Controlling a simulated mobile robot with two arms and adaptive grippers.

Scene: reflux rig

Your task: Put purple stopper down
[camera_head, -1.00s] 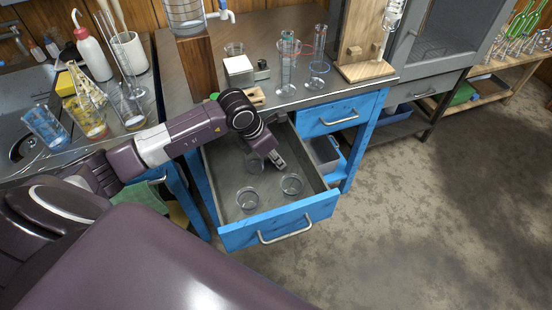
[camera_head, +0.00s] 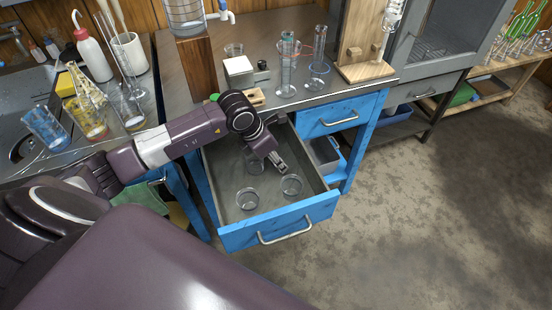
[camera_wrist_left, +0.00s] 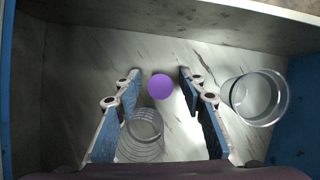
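The purple stopper (camera_wrist_left: 160,87) shows as a small round disc on the grey floor of the open drawer (camera_head: 232,176) in the left wrist view. My left gripper (camera_wrist_left: 160,72) is open, its two fingers on either side of the stopper with a visible gap on each side. In the head view my left gripper (camera_head: 281,166) points down into the drawer, and I cannot make out the stopper there. My right gripper is not in view.
A glass beaker (camera_wrist_left: 258,98) stands right of the fingers, and another glass dish (camera_wrist_left: 144,128) lies near the left finger. The drawer walls enclose them. Glassware, including a cylinder (camera_head: 288,70), stands on the bench above.

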